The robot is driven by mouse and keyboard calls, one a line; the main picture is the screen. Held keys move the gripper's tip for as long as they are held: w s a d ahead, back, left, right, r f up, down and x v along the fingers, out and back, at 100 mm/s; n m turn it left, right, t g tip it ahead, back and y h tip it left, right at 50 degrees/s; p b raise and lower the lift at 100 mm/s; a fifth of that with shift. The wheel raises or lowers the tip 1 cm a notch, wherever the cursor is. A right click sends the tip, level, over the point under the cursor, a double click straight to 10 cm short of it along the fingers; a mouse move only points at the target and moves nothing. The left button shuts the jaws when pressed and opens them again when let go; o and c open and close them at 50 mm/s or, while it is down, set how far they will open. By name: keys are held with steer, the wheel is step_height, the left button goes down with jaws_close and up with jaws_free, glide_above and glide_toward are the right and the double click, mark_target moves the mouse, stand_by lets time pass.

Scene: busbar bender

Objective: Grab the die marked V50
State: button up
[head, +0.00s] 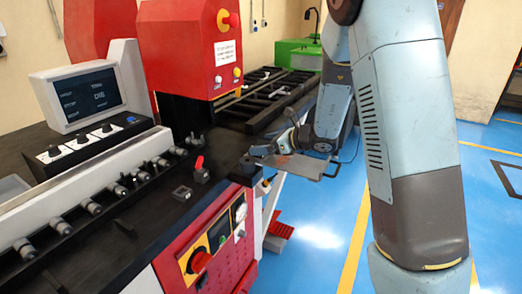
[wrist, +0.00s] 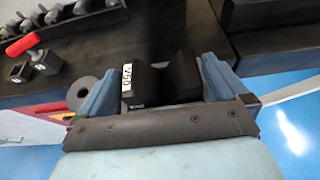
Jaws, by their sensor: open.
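A black die (wrist: 165,84) with a V-shaped notch sits between my gripper's blue fingers in the wrist view. A small white label on its left side seems to read V50, but it is rotated and small. My gripper (wrist: 156,70) is open, one finger on each side of the die. In the head view my gripper (head: 258,156) is at the right edge of the dark machine bed, and the die is hard to make out there.
On the dark machine bed (head: 130,215) stand a red-handled part (head: 200,170) and a small square block (head: 182,193). A row of grey rollers (head: 92,207) runs along the left. A grey round piece (wrist: 84,93) is beside the left finger. A red control panel (head: 212,245) faces the blue floor.

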steer(key=shift+c, duration=0.2)
steer(key=c, duration=1.5)
steer(key=shift+c, duration=0.2)
steer(key=shift+w+r, duration=0.1)
steer(key=shift+r, duration=0.05)
